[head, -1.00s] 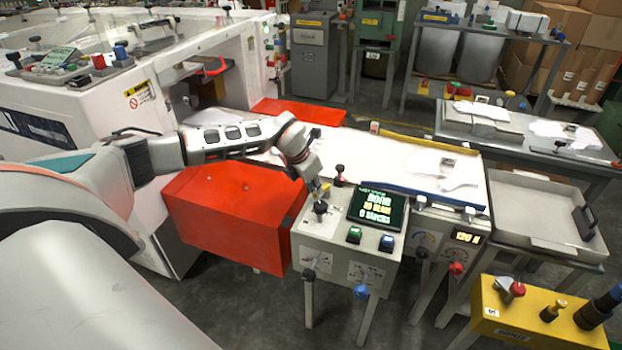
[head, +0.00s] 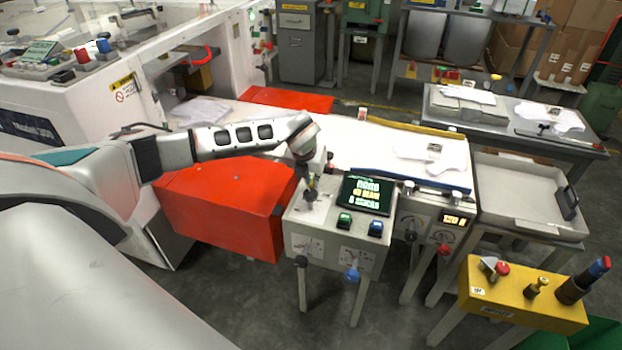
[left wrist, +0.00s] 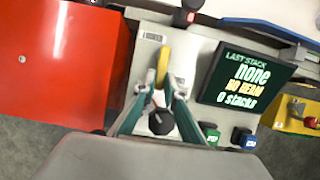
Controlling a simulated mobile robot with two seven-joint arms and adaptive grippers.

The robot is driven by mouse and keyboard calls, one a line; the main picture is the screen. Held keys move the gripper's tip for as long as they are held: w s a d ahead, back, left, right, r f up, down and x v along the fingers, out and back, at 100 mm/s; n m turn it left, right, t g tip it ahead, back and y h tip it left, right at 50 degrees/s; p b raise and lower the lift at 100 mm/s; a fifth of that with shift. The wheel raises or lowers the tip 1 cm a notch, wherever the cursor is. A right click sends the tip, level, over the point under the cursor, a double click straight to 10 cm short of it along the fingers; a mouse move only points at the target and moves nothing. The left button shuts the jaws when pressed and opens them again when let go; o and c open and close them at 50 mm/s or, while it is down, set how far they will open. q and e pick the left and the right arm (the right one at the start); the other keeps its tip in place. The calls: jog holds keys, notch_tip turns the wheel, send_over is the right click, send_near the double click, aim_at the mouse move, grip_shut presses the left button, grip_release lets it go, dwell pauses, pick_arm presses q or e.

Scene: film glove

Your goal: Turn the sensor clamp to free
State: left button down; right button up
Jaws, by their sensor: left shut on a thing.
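The sensor clamp appears as a slim yellow lever (left wrist: 163,66) on the grey control box's top, with a small red part near my fingertips. My left gripper (left wrist: 160,94) reaches down over it and is shut on the lever's near end. A round black knob (left wrist: 161,122) sits between the fingers, nearer the palm in the picture; it also shows in the head view (head: 310,195). In the head view my left gripper (head: 312,180) hides most of the lever. The clamp's marked positions are not readable. My right gripper is not in view.
A dark display (head: 366,195) stands right of the clamp, with a green button (head: 344,220) and a blue button (head: 376,228) in front. A red cover (head: 225,200) lies to the left. A dark knob (left wrist: 184,14) stands behind. A yellow box (head: 525,290) is at right.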

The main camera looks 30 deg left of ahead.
pick_arm(q)
jog(key=shift+s+f, duration=0.1)
jog(key=c, duration=2.1)
grip_release()
jog(key=v, duration=1.2)
